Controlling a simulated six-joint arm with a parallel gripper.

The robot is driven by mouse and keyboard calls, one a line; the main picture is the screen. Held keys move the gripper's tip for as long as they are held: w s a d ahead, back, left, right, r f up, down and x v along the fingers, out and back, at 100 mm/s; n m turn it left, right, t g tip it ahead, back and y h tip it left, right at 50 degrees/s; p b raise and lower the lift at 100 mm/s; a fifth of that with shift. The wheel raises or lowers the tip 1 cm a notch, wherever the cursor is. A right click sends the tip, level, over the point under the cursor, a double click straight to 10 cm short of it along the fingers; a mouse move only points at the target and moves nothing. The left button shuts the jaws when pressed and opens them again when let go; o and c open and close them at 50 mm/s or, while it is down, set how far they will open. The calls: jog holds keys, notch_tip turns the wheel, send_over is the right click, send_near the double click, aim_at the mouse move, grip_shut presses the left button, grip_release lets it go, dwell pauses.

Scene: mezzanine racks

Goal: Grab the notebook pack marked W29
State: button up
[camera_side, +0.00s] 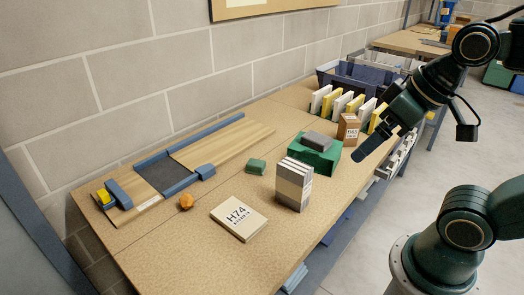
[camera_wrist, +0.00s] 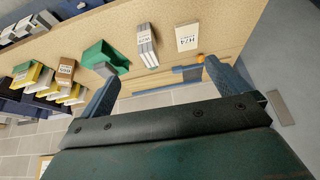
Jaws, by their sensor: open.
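An upright pack of grey and white layers (camera_side: 294,185) stands on the bench; it looks like a notebook pack, and its side label is too small to read for sure. It also shows in the wrist view (camera_wrist: 147,46). A flat cream pack marked H74 (camera_side: 238,218) lies in front of it, also in the wrist view (camera_wrist: 187,37). I cannot make out W29 clearly on anything. My gripper (camera_side: 373,146) is above and right of the upright pack, apart from it. In the wrist view my gripper (camera_wrist: 162,69) is open with nothing between its fingers.
A brown box (camera_side: 348,129) and a row of white and yellow items (camera_side: 340,103) stand farther back. A small green block (camera_side: 256,166), an orange lump (camera_side: 186,202) and a wooden board (camera_side: 222,146) lie left.

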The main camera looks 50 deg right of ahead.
jog(key=w+m, duration=0.1)
jog(key=w, duration=0.1)
jog(key=m+g, duration=0.5)
jog(key=m, duration=1.1)
send_over(295, 165)
notch_tip(295, 165, down, 11)
jog(key=shift+s+r, duration=0.1)
jog(key=shift+s, duration=0.05)
jog(key=shift+w+f+g, duration=0.2)
jog(key=shift+f+g, duration=0.05)
jog(key=shift+g, duration=0.05)
jog(key=shift+f, duration=4.35)
jog(key=shift+f, duration=0.1)
jog(key=shift+f, duration=2.45)
